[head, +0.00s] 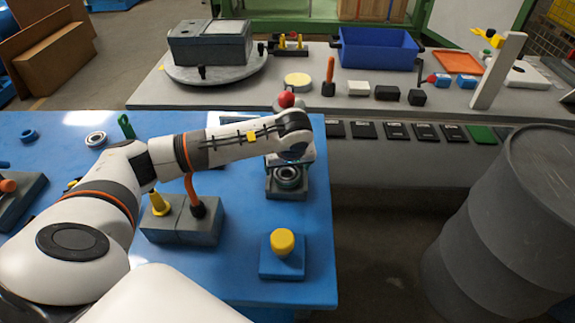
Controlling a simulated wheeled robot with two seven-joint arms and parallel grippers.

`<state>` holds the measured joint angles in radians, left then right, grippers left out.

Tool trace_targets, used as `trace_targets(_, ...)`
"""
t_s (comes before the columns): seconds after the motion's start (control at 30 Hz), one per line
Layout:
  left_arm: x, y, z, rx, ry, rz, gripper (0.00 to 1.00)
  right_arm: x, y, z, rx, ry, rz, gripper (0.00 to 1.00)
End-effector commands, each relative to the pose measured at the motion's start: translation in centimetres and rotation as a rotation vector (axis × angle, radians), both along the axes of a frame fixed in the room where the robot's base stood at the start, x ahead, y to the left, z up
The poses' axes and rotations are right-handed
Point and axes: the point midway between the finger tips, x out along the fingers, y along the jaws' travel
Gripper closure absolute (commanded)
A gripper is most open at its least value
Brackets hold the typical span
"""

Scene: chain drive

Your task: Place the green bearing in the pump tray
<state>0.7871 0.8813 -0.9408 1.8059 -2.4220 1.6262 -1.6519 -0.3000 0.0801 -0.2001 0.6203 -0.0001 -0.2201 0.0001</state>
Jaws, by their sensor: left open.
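A ring-shaped bearing (287,178) with a dull, greenish-grey look sits in a dark grey block near the right edge of the blue table. I cannot tell for certain that it is the green bearing. My left gripper (291,160) points down right above and behind this bearing, at the end of the white arm from the left. It is open, its fingers partly hidden by the wrist. No tray is clearly marked as the pump tray. A blue bin (378,48) and a flat orange tray (458,62) stand on the far grey table. My right gripper is not in view.
On the blue table (240,276) are a blue ring (29,135), a silver bearing (96,139), a grey block (183,222) with an orange lever, and a yellow button on a blue base (282,243). A dark barrel (505,225) stands right, beyond a floor gap.

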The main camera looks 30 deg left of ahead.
Motion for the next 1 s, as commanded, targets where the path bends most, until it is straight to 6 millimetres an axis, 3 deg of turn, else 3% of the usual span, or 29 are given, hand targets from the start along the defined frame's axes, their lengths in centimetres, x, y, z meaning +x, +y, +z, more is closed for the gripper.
trace_targets(0.07,0.0,0.0,1.4,-0.001,0.001,0.000,0.16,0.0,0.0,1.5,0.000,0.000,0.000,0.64)
trace_targets(0.2,-0.7,-0.9,3.6,0.001,-0.008,-0.004,0.16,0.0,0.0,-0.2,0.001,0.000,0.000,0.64)
trace_targets(0.4,-2.0,-2.1,7.9,0.001,-0.007,-0.003,0.16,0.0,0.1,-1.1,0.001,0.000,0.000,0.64)
trace_targets(0.6,-2.9,-2.9,10.8,-0.001,-0.004,-0.002,0.16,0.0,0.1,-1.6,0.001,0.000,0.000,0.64)
trace_targets(1.0,-3.3,-3.2,11.9,0.000,0.000,0.000,0.16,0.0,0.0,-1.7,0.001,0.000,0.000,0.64)
